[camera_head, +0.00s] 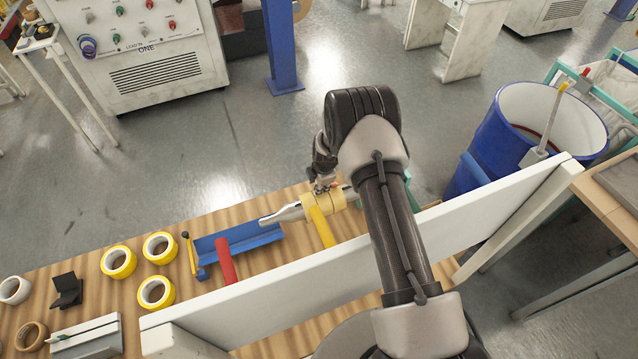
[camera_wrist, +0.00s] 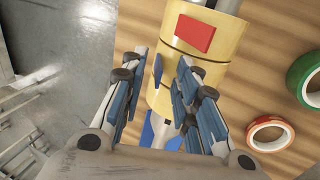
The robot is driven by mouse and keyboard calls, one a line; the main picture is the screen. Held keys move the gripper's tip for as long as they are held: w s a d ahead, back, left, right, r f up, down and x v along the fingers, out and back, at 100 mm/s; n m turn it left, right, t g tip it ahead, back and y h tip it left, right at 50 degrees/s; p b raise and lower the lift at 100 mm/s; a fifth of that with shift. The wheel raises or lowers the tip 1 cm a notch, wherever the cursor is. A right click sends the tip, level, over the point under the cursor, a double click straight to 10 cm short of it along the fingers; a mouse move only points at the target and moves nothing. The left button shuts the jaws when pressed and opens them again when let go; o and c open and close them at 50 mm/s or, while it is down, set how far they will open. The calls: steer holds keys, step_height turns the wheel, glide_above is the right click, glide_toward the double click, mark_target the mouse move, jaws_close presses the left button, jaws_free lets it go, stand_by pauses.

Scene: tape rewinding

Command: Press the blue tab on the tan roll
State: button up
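The tan roll (camera_wrist: 213,75) sits on a metal shaft and fills the upper middle of the wrist view. It also shows in the head view (camera_head: 337,199), partly behind my arm. The blue tab (camera_wrist: 158,68) stands at the roll's left side, seen in the gap between my fingers. A red tab (camera_wrist: 195,35) lies on the roll above it. My gripper (camera_wrist: 164,62) is open, with its blue-padded fingers apart over the roll. In the head view my gripper (camera_head: 323,180) is just above the roll. I cannot tell whether a finger touches the roll or tab.
A blue tray (camera_head: 240,243), a red bar (camera_head: 226,262) and a yellow bar (camera_head: 321,227) are near the shaft. Several yellow rolls (camera_head: 157,291) lie on the left of the wooden table. A white board (camera_head: 450,232) runs along the near side. A green roll (camera_wrist: 306,80) lies at right.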

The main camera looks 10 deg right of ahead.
steer(key=v, duration=1.2)
